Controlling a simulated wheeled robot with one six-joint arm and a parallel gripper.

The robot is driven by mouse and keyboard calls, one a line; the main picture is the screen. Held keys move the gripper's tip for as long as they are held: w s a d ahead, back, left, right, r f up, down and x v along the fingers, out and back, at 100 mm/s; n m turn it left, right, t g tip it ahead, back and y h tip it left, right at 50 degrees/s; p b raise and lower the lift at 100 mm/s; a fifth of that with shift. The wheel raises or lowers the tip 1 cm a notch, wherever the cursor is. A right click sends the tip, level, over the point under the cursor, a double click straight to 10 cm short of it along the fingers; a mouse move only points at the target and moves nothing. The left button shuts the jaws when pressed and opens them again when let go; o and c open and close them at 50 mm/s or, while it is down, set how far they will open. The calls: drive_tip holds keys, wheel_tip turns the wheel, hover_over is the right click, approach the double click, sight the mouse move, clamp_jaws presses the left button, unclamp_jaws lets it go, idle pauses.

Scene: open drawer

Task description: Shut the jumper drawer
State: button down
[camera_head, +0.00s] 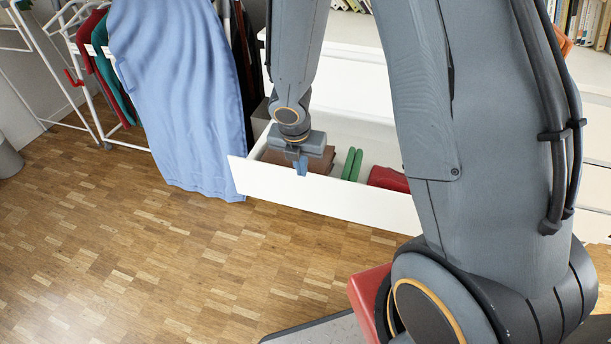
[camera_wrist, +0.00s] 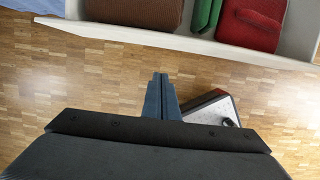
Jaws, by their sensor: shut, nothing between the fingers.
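The white jumper drawer (camera_head: 330,199) stands open from a white cabinet. Folded brown, green and red jumpers lie inside it. In the wrist view, the drawer's front panel (camera_wrist: 185,41) crosses the top of the picture, with the brown (camera_wrist: 135,11), green (camera_wrist: 203,16) and red (camera_wrist: 250,24) jumpers behind it. My gripper (camera_head: 301,169) is at the front panel, over its upper edge as seen from the head. In the wrist view, my gripper (camera_wrist: 160,76) is shut and empty, its fingertips over the floor just outside the panel.
A blue cloth (camera_head: 185,90) hangs close to the drawer's left side. A white drying rack (camera_head: 85,75) with red and green garments stands farther left. Books (camera_head: 590,22) stand at the upper right. The parquet floor (camera_head: 140,260) in front and left is clear.

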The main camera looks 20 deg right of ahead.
sight(308, 175)
drive_tip(key=b+x, duration=0.1)
drive_tip(key=x, duration=0.2)
drive_tip(key=w+d+b+x, duration=0.1)
drive_tip(key=b+x, duration=0.1)
drive_tip(key=x, duration=0.1)
drive_tip(key=b+x, duration=0.2)
drive_tip(key=x, duration=0.2)
drive_tip(key=shift+w+d+r, duration=0.2)
drive_tip(key=shift+w+r, duration=0.05)
drive_tip(key=shift+w, duration=0.1)
drive_tip(key=shift+w+d+f, duration=0.1)
drive_tip(key=shift+w+d, duration=0.3)
drive_tip(key=shift+w, duration=0.3)
drive_tip(key=shift+w+d+p, duration=0.1)
drive_tip(key=shift+w+p, duration=0.1)
drive_tip(key=shift+p, duration=0.4)
